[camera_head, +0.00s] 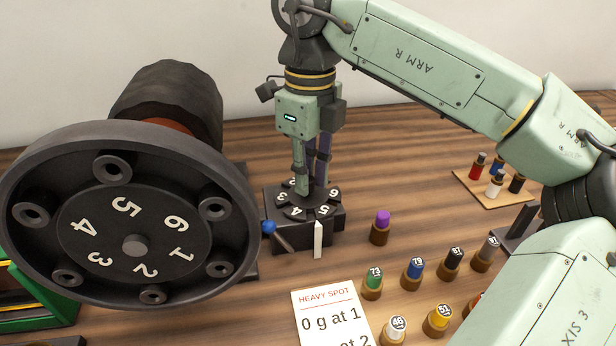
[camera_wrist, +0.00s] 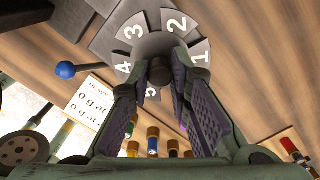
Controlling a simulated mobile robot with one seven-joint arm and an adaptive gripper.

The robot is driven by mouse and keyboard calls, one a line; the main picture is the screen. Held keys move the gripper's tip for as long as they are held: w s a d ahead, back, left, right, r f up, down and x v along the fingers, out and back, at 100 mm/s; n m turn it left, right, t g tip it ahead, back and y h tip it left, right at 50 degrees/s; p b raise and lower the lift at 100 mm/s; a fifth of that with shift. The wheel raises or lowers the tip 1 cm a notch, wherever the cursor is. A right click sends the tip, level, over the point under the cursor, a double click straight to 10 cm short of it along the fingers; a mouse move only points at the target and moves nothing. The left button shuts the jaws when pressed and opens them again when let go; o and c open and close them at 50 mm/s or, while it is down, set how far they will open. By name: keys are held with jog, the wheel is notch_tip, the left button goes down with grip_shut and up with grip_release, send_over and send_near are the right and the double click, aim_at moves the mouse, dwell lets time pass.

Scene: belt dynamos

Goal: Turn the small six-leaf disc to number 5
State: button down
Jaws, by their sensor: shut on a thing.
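The small six-leaf disc (camera_head: 296,212) lies flat on a dark block (camera_head: 279,240), with white numbers on its leaves. In the head view leaf 5 faces the front, just above and slightly right of the top of a white upright pointer (camera_head: 318,240); leaf 4 is to its left. My gripper (camera_head: 311,188) points down over the disc's middle. In the wrist view its fingers (camera_wrist: 161,72) are shut on the disc's dark central knob (camera_wrist: 160,73). Leaves 1 to 4 of the disc (camera_wrist: 143,33) show there; leaf 5 is partly hidden by the fingers.
A large dark numbered wheel (camera_head: 70,270) stands close on the left. A blue-balled lever (camera_head: 269,227) sticks out at the block's left front. Several weighted pegs, such as the purple one (camera_head: 382,220), stand to the right. A "HEAVY SPOT" card (camera_head: 326,312) lies in front.

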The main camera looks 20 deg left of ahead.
aim_at(310, 178)
jog(key=shift+m+b, duration=0.5)
jog(key=shift+m, duration=1.7)
jog(key=c, duration=1.5)
grip_release()
jog(key=shift+o, duration=0.2)
notch_tip(310, 178, up, 8)
jog(key=shift+w+d+f, duration=0.1)
jog(key=shift+f, duration=0.1)
jog(key=shift+f, duration=0.1)
